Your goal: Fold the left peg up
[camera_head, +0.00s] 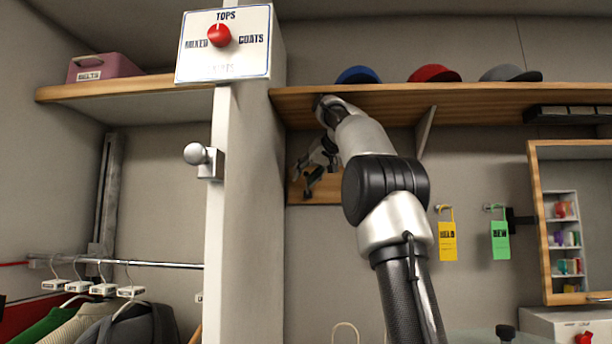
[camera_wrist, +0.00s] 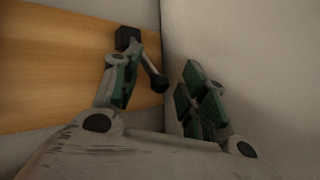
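A wooden peg board (camera_head: 328,192) is fixed on the wall below the right shelf, just right of the white post. In the wrist view, the board (camera_wrist: 50,70) fills the left side. A black peg with a square mount (camera_wrist: 127,38) sits on it, its thin arm slanting out to a rounded end (camera_wrist: 158,83). My gripper (camera_wrist: 162,75) is open, its green-padded fingers spread. The peg's end shows between the fingers; contact is not clear. In the head view my gripper (camera_head: 312,165) is in front of the board and partly hides the peg area.
The white post (camera_head: 248,190) stands close left of my gripper, with a sign (camera_head: 225,45) and a round knob (camera_head: 196,154). The shelf (camera_head: 440,98) with caps is just above my arm. Yellow (camera_head: 447,240) and green (camera_head: 500,240) tags hang to the right.

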